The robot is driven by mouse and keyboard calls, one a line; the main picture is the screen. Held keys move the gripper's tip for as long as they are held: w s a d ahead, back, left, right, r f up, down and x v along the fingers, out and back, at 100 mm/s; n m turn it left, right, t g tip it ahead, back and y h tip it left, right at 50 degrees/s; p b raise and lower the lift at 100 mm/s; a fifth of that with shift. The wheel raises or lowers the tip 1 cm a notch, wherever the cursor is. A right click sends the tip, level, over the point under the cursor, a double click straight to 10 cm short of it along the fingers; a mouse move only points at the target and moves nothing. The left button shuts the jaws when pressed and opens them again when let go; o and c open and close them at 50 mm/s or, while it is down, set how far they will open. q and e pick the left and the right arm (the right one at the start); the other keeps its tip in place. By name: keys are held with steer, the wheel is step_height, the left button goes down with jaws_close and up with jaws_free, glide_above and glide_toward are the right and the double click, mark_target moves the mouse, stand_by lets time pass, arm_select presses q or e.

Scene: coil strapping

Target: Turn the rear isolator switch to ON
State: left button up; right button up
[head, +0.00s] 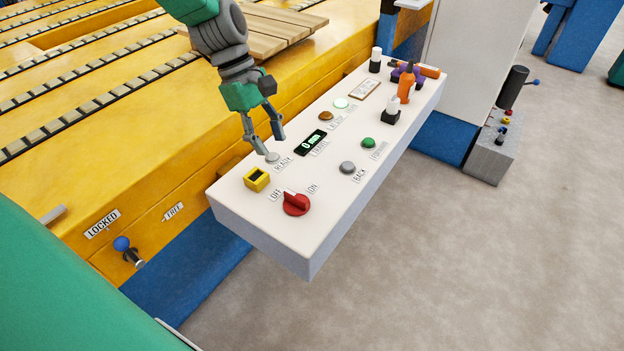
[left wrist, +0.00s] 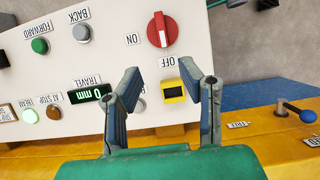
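The red rotary switch (head: 296,204) sits at the near end of the white control panel (head: 300,250), between OFF and ON labels. It also shows in the left wrist view (left wrist: 162,31), where its white mark points toward OFF. My left gripper (head: 270,143) is open and empty above the panel, over the READY label area, behind the switch. In the left wrist view its fingers (left wrist: 158,75) are spread apart, and the switch lies beyond the tips, not touched. My right gripper is not in view.
A yellow block with a dark window (head: 256,179) stands beside the switch. BACK (head: 347,168) and FORWARD (head: 368,143) buttons and a travel display (head: 310,142) are on the panel. A blue-knobbed lever (head: 122,244) is on the yellow frame. The panel's front side faces clear floor.

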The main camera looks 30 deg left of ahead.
arm_select(q)
steer(key=b, duration=0.1)
glide_toward(291, 192)
steer(key=f, duration=0.2)
steer(key=b+x, duration=0.1)
steer(key=x, duration=0.3)
steer(key=d+b+x, duration=0.1)
steer(key=x, duration=0.3)
steer(key=shift+s+r+b, duration=0.1)
steer(key=shift+r+b, duration=0.1)
steer(key=shift+b, duration=0.15)
steer(key=shift+f, duration=0.15)
steer(key=shift+a+f, duration=0.1)
jaws_close()
